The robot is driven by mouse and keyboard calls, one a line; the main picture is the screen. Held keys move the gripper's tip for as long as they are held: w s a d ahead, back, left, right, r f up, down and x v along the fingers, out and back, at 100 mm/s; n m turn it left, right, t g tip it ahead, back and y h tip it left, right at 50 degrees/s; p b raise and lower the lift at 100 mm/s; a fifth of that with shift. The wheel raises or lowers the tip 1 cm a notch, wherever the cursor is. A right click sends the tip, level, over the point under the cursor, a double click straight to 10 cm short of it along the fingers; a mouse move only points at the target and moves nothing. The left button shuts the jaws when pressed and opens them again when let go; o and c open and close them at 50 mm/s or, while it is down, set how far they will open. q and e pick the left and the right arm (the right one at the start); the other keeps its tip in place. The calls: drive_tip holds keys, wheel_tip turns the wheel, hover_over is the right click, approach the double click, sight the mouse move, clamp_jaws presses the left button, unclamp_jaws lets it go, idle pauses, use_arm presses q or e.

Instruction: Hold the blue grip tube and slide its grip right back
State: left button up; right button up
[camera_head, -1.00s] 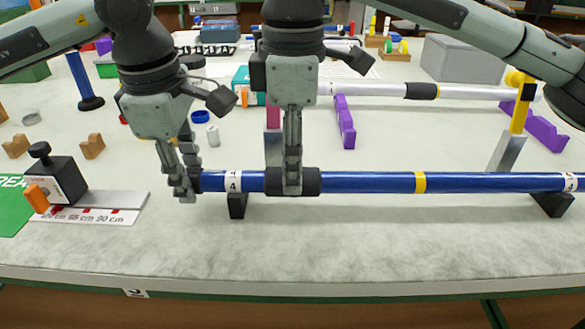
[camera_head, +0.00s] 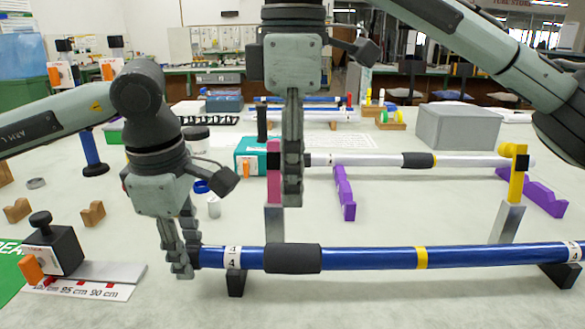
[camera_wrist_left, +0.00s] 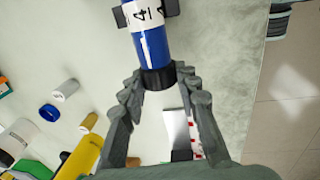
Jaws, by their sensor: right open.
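The blue grip tube (camera_head: 370,257) lies level across two black supports. Its black foam grip (camera_head: 292,258) sits around it right of the left white "4" band, apart from the band. A yellow ring (camera_head: 421,257) marks the tube further right. My left gripper (camera_head: 182,262) is shut on the tube's left end; in the left wrist view its fingers (camera_wrist_left: 160,75) press both sides of the black end, beyond the white band. My right gripper (camera_head: 292,195) is open and empty, pointing down above the grip and clear of it. Its fingers show edge-on.
A black stop block (camera_head: 52,248) with a ruler strip (camera_head: 85,288) stands left of the tube. A white tube (camera_head: 370,160) lies behind on purple supports (camera_head: 345,195). A yellow-topped post (camera_head: 519,170) stands right, behind the blue tube. The table in front is clear.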

use_arm(q)
drive_tip(key=o, duration=0.5)
drive_tip(key=shift+o, duration=0.2)
